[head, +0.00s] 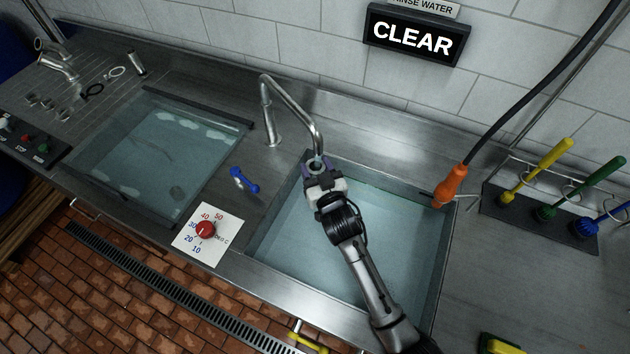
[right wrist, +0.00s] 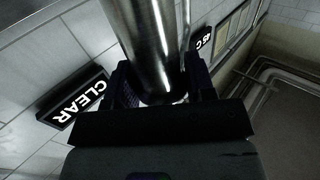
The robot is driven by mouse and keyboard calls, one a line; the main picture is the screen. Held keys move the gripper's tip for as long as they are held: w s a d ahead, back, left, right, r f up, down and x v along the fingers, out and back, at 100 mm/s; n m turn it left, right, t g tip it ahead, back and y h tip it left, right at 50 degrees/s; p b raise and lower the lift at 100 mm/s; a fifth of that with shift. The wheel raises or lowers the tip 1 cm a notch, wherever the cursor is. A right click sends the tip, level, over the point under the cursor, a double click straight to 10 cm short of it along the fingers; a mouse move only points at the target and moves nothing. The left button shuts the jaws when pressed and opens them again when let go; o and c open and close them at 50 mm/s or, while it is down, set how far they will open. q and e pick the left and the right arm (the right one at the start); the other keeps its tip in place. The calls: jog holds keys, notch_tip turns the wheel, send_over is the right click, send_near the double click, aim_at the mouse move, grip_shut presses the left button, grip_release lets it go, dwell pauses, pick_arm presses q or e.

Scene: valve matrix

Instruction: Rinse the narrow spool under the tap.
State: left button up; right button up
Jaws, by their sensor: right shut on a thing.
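The tap (head: 296,101) is a bent metal spout whose tip comes down over the near sink. My right gripper (head: 316,168) is directly under the tap's tip, above the water, and is shut on a small piece that I take to be the narrow spool. The fingers and the spout hide most of that piece in the head view. In the right wrist view, a shiny metal cylinder (right wrist: 150,40) rises between the dark fingers; I cannot tell whether it is spool or spout. My left gripper is not in view.
The rinse sink (head: 448,262) holds clear water. A lit sign (head: 414,36) reads CLEAR. A second water basin (head: 150,160) is at left, with loose metal parts (head: 90,90) behind it. A blue handle (head: 244,181), a red dial (head: 205,229), an orange sprayer (head: 451,186) and brushes (head: 540,170) surround the sink.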

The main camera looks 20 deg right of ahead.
jog(key=shift+s+a+r+p, duration=0.1)
jog(key=shift+s+a+p, duration=0.2)
jog(key=shift+s, duration=0.4)
jog(key=shift+s+a+p, duration=0.1)
jog(key=shift+s+p, duration=0.3)
jog(key=shift+s, duration=0.25)
jog(key=shift+s+a+p, duration=0.25)
jog(key=shift+s+p, duration=0.05)
jog(key=shift+s, duration=0.55)
jog(key=shift+s+a+p, duration=0.2)
jog(key=shift+s+p, duration=0.05)
jog(key=shift+s, duration=0.55)
jog(key=shift+s+a+p, duration=0.25)
jog(key=shift+s+p, duration=0.05)
jog(key=shift+s, duration=0.55)
jog(key=s+a+r+p, duration=0.1)
jog(key=s+r+p, duration=0.2)
jog(key=s+p, duration=0.1)
jog(key=shift+s+a+r+p, duration=0.2)
jog(key=shift+s+r+p, duration=0.2)
jog(key=shift+p, duration=0.3)
jog(key=shift+r, duration=0.1)
